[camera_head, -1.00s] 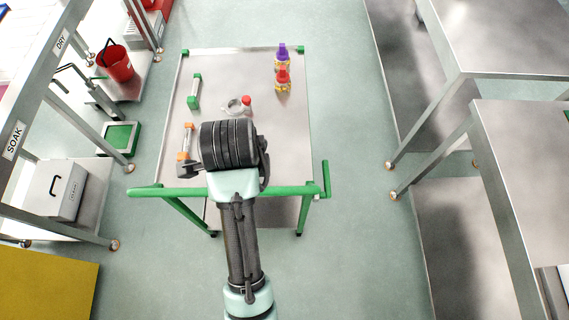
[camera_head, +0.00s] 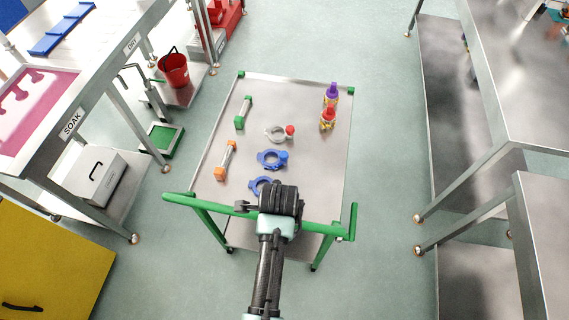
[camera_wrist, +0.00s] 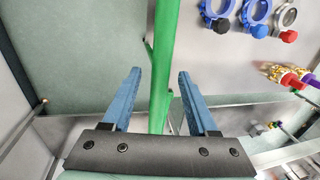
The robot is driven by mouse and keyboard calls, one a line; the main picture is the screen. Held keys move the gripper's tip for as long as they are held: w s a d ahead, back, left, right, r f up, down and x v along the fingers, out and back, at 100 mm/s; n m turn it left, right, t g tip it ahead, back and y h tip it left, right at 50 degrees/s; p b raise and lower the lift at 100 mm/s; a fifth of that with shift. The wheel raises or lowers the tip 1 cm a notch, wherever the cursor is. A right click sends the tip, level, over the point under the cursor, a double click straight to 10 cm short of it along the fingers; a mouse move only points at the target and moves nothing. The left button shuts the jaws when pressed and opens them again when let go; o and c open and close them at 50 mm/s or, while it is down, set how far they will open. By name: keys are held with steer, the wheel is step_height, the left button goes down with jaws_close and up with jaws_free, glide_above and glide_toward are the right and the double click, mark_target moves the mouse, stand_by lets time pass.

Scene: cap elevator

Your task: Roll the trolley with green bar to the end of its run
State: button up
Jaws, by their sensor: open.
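The trolley (camera_head: 312,166) has a steel top and a green push bar (camera_head: 329,228) across its near end. My gripper is at the bar, near its middle; the wrist and dark gripper body show over the trolley's near edge in the head view, hiding part of the bar. In the wrist view my gripper (camera_wrist: 159,72) is open, with two blue fingers apart. The green bar (camera_wrist: 163,60) runs lengthwise between the fingers in the picture. I cannot tell whether it lies fully within their depth; the fingers do not close on it.
On the trolley top are blue clamps (camera_head: 270,160), a grey clamp (camera_head: 277,134), an orange-ended piece (camera_head: 226,160), a green-ended piece (camera_head: 243,113) and bottles (camera_head: 328,119). A SOAK/DRY bench (camera_head: 103,88) stands left, steel tables (camera_head: 531,95) right. Floor beyond the trolley (camera_head: 320,45) is clear.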

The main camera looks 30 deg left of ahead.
steer(key=shift+f, duration=0.1)
jaws_close()
stand_by(0.3)
stand_by(1.1)
